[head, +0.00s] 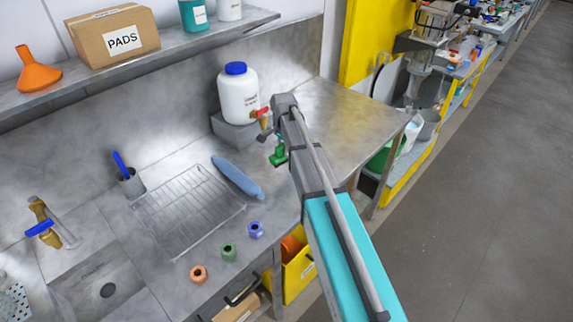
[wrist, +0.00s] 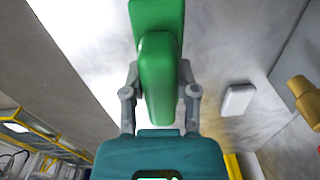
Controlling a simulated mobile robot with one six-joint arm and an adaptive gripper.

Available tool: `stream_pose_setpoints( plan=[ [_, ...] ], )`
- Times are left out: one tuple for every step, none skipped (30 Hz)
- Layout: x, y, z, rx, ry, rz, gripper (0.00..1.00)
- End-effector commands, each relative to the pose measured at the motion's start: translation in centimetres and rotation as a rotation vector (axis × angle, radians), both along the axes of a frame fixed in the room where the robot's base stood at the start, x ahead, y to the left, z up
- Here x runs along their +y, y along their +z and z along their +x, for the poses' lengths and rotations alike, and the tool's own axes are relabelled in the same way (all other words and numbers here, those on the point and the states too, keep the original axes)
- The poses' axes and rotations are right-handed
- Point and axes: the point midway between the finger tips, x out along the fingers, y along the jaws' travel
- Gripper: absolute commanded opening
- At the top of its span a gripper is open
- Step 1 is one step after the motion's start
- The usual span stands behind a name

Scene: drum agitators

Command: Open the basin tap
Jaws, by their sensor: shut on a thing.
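The basin tap (head: 42,212) is brass with a blue lever (head: 40,228) and a grey spout. It stands at the left of the head view, behind the sunken basin (head: 90,281). My gripper (head: 272,143) is far to its right, above the right part of the steel counter. In the wrist view, my gripper (wrist: 160,88) is shut on a green block-like thing (wrist: 158,60), with a grey finger on each side. This green thing also shows below my gripper in the head view (head: 279,157). The tap does not show in the wrist view.
A white container (head: 238,97) with a blue cap and a red-handled brass tap (head: 262,114) stands close beside my gripper. A shelf (head: 150,62) overhangs the back.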

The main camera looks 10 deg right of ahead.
Motion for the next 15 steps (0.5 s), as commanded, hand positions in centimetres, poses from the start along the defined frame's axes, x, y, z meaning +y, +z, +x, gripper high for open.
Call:
stream_pose_setpoints(
  plan=[
    [-0.2, 0.4, -1.0, -0.004, 0.003, 0.003, 0.00],
    [-0.3, 0.6, -1.5, -0.007, 0.006, 0.004, 0.00],
    [-0.4, 0.9, -2.2, -0.011, 0.010, 0.007, 0.00],
    [-0.5, 1.1, -2.9, -0.015, 0.013, 0.010, 0.00],
    [-0.6, 1.3, -3.5, -0.019, 0.017, 0.013, 0.00],
    [-0.8, 1.7, -4.5, -0.025, 0.022, 0.016, 0.00],
    [-0.9, 1.9, -5.2, -0.031, 0.027, 0.018, 0.00],
    [-1.0, 2.2, -5.9, -0.037, 0.032, 0.021, 0.00],
    [-1.2, 2.5, -6.9, -0.044, 0.037, 0.024, 0.00],
    [-1.3, 2.8, -7.7, -0.049, 0.042, 0.027, 0.00],
    [-1.4, 3.0, -8.4, -0.054, 0.047, 0.029, 0.00],
    [-1.6, 3.3, -9.3, -0.062, 0.053, 0.033, 0.00],
    [-1.7, 3.6, -10.0, -0.067, 0.057, 0.035, 0.00],
    [-1.8, 3.8, -10.6, -0.073, 0.061, 0.038, 0.00],
    [-1.9, 4.0, -11.4, -0.079, 0.066, 0.041, 0.00]
  ],
)
